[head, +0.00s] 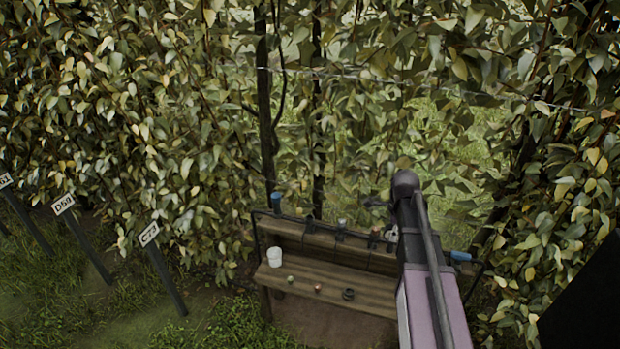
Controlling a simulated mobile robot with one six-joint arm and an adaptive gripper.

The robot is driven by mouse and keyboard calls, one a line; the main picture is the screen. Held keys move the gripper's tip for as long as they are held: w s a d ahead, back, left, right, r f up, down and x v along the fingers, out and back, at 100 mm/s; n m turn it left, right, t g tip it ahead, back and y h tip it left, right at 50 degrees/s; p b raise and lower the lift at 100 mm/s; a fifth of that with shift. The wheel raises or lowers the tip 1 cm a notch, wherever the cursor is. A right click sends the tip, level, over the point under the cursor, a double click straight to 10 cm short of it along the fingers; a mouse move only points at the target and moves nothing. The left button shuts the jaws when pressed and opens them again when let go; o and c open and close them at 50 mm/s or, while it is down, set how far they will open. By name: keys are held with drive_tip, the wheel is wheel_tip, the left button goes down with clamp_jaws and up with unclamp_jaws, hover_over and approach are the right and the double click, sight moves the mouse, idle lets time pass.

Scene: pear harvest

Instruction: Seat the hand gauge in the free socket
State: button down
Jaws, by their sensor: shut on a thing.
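My arm comes up from the lower right and covers part of the bench. The rack (318,240) runs along the back of the wooden bench. Several tools stand in it, among them a blue-topped one (277,201) at the left end and a grey-blue-topped one (341,226) near the middle. I cannot tell which socket is free; my arm hides the rack's right part.
On the bench's front board (328,282) are a white cup (275,257), a small greenish thing (290,279), a small red thing (317,288) and a dark ring (348,294). A blue thing (460,256) shows right of my arm. Leaves and a wire hang behind; signposts (150,235) stand left.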

wheel_tip(320, 180, up, 8)
drive_tip(key=p, duration=0.6)
drive_tip(key=shift+f+p, duration=0.1)
drive_tip(key=shift+p, duration=0.2)
drive_tip(key=shift+s, duration=0.15)
